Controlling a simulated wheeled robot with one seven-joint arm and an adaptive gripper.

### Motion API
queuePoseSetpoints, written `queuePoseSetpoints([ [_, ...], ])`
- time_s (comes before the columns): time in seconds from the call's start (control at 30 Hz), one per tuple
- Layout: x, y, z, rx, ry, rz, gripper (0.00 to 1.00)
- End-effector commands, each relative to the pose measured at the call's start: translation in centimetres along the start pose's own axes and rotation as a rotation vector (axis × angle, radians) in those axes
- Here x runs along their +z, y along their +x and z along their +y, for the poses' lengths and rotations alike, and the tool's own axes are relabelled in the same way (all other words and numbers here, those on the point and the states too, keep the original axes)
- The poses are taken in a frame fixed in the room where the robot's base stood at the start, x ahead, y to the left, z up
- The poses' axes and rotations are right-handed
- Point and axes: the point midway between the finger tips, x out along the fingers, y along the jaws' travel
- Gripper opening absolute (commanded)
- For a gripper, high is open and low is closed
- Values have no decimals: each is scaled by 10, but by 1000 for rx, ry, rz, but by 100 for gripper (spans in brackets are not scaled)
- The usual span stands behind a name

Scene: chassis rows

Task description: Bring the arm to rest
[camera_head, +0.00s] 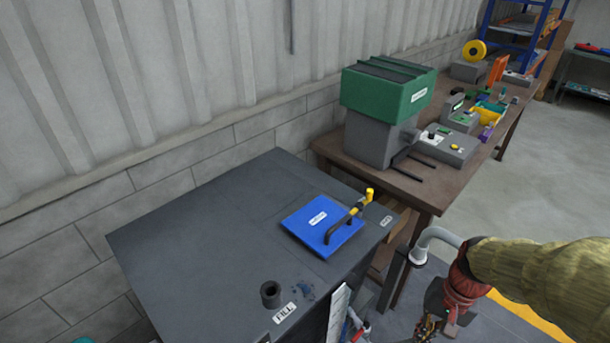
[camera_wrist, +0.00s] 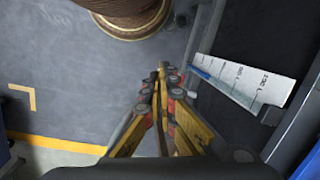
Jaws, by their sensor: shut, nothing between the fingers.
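My gripper (camera_wrist: 161,72) shows in the wrist view with its yellow and dark fingers together and nothing between them. It points down toward the grey floor, beside a dark cabinet side. In the head view my gripper (camera_head: 428,328) is at the lower right edge of the picture, partly cut off, below my arm in its tan sleeve. It is to the right of the dark cabinet (camera_head: 200,240) and apart from its top.
A blue plate (camera_head: 310,222) with a dark, yellow-ended handle lies on the cabinet. A white graduated scale (camera_wrist: 245,82) is close right of the fingers. A brown round object (camera_wrist: 125,15) is above them. A workbench (camera_head: 430,190) holds a green-topped machine (camera_head: 385,95). Floor at right is clear.

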Motion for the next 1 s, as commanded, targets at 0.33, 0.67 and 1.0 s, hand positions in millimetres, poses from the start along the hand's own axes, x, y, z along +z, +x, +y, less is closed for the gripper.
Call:
queuePoseSetpoints([
  [0.33, 48, -103, -30, 91, -327, 353, 0],
  [0.67, 82, -166, -68, 30, -489, 586, 0],
  [1.0, 84, -166, -73, 25, -508, 585, 0],
])
